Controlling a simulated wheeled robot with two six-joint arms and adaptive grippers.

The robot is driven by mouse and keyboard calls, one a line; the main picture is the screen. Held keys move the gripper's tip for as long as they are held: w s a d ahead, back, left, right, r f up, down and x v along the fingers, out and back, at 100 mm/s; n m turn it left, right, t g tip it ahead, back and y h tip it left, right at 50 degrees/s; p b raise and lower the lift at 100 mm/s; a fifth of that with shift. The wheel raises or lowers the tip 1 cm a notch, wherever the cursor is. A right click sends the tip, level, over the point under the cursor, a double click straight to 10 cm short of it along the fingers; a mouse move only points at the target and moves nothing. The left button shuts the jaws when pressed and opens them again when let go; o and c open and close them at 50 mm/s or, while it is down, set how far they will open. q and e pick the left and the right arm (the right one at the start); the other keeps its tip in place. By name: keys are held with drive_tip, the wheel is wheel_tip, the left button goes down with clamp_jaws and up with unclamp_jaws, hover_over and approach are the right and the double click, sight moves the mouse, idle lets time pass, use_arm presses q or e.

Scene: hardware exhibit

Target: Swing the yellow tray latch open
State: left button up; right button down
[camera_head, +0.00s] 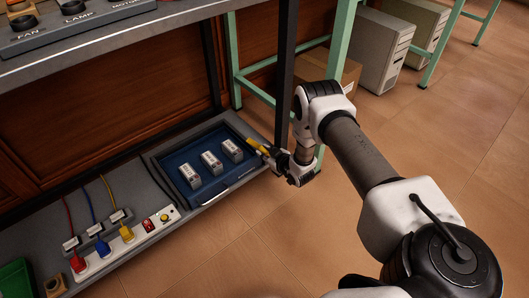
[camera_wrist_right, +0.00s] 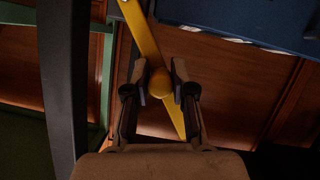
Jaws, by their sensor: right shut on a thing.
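The yellow tray latch (camera_head: 256,146) is at the right end of the blue tray (camera_head: 212,184) on the low grey shelf. In the right wrist view the latch is a slanted yellow bar (camera_wrist_right: 143,36) with a round knob (camera_wrist_right: 160,82). My right gripper (camera_head: 276,160) is at the latch from the right. In the wrist view its two fingers (camera_wrist_right: 160,88) are on either side of the knob, shut on it. The fingers hide part of the latch in the head view. My left gripper is not in view.
Three white blocks (camera_head: 211,161) stand in the tray. A power strip (camera_head: 120,246) with red, blue and yellow plugs is to its left. A dark post (camera_head: 284,75) rises close behind my right gripper. A cardboard box (camera_head: 328,72) is beyond. Open floor lies in front.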

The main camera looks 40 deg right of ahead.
drive_tip(key=shift+w+r, duration=0.35)
drive_tip(key=shift+w, duration=0.05)
drive_tip(key=c, duration=1.1)
unclamp_jaws()
drive_tip(key=shift+o, duration=0.5)
drive_tip(key=shift+a+f, duration=0.1)
drive_tip(key=shift+f, duration=0.15)
drive_tip(key=shift+s, duration=0.15)
drive_tip(key=shift+s, duration=0.35)
drive_tip(key=v, duration=1.1)
drive_tip(key=shift+r, duration=0.15)
